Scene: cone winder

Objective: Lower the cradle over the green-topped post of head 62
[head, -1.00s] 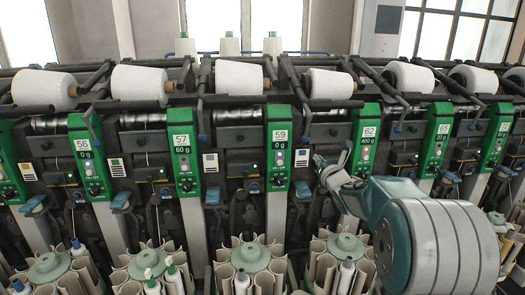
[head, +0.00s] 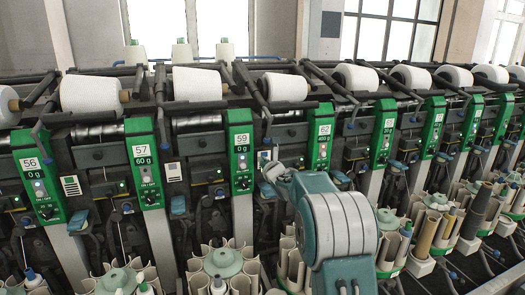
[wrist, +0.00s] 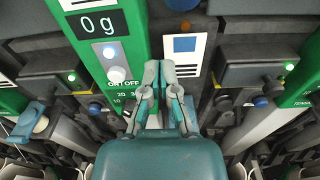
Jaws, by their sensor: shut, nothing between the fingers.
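The green-topped post of head 62 (head: 319,132) stands right of centre in the head view, marked "62" and "400 g". A black cradle arm (head: 328,78) slants down beside its top. One white cone (head: 285,87) lies left of the post and another (head: 355,77) lies right of it; I cannot tell which this cradle bears. My gripper (wrist: 160,68) is shut and empty in the wrist view, in front of a green "0 g" panel (wrist: 100,35). In the head view its grey end (head: 268,175) is low, between posts 59 and 62, partly hidden by my arm.
Green posts 59 (head: 240,155) and 57 (head: 145,165) stand to the left, with more heads to the right. Round bobbin magazines (head: 223,262) fill the lower front. Black cradle arms and white cones (head: 200,84) run along the top.

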